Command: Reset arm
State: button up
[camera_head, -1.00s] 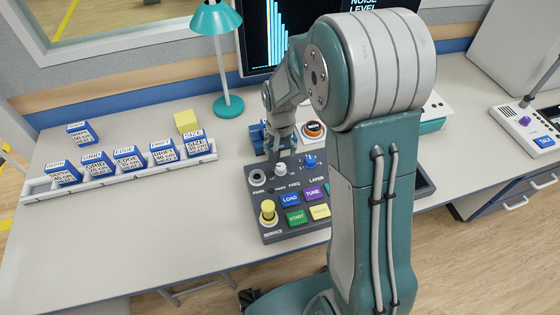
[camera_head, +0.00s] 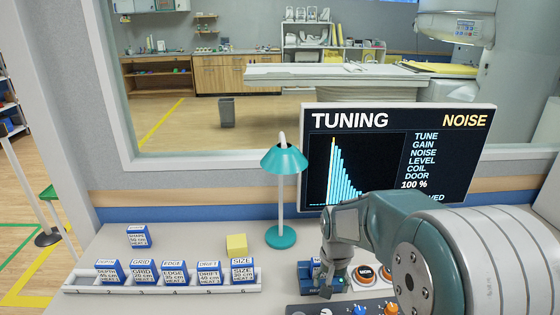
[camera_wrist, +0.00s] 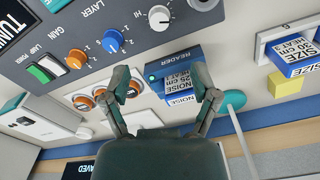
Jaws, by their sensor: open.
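My arm reaches in from the right in the head view, and my gripper (camera_head: 328,288) points down by the blue reader (camera_head: 306,272) on the desk. In the wrist view my gripper (camera_wrist: 163,85) has its two fingers spread apart with nothing gripped. The blue reader (camera_wrist: 180,58), with a green light, holds a blue-and-white NOISE block (camera_wrist: 178,86) that shows in the gap between the fingers. I cannot tell how far the fingertips are from the block.
A rack (camera_head: 80,286) of labelled blocks stands left, with a SHAPE block (camera_head: 137,236) and yellow cube (camera_head: 236,244) behind. A teal lamp (camera_head: 281,235) and a TUNING monitor (camera_head: 330,150) stand behind my gripper. A control panel (camera_wrist: 125,22) lies close by.

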jog(key=s+r+n+t, duration=0.2)
jog(key=s+r, duration=0.5)
jog(key=s, duration=0.3)
jog(key=s+r+n+t, duration=0.2)
jog(key=s+r+t, duration=0.1)
jog(key=s+r, duration=0.5)
jog(key=shift+s, duration=1.2)
jog(key=shift+d, duration=0.15)
